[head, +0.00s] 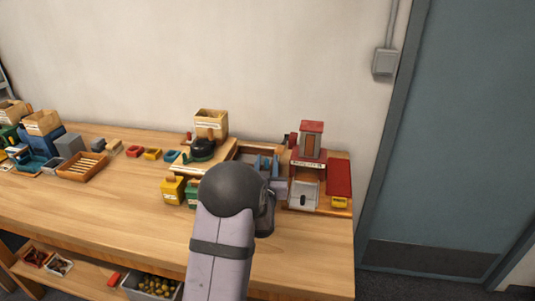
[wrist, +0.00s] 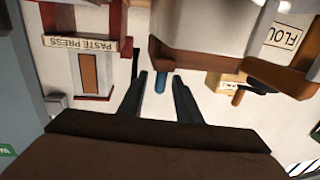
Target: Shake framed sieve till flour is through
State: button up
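In the wrist view, which looks upside down, my gripper (wrist: 161,76) shows two dark fingers with a clear gap between them. A blue peg (wrist: 160,82) shows in line with that gap, beyond the fingers; I see no contact. It sits beside a wooden-framed body (wrist: 205,60) with a pale face, which may be the framed sieve. In the head view, a wooden frame (head: 243,151) with blue parts (head: 266,163) stands behind my dark wrist. My fingers are hidden or too small to tell there. No flour can be made out.
The red paste press (head: 311,140) stands on the right, also in the wrist view with its label (wrist: 80,44). A box labelled FLOU (wrist: 285,37) shows in the wrist view. A wooden tray (head: 82,168) lies left. The front of the table (head: 110,215) is clear.

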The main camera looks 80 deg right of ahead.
jog(key=shift+w+d+p, duration=0.2)
jog(key=shift+d+p, duration=0.05)
jog(key=shift+d, duration=0.8)
jog(key=shift+w+d+p, duration=0.15)
jog(key=shift+d+p, duration=0.1)
jog(key=shift+d, duration=0.75)
grip_shut()
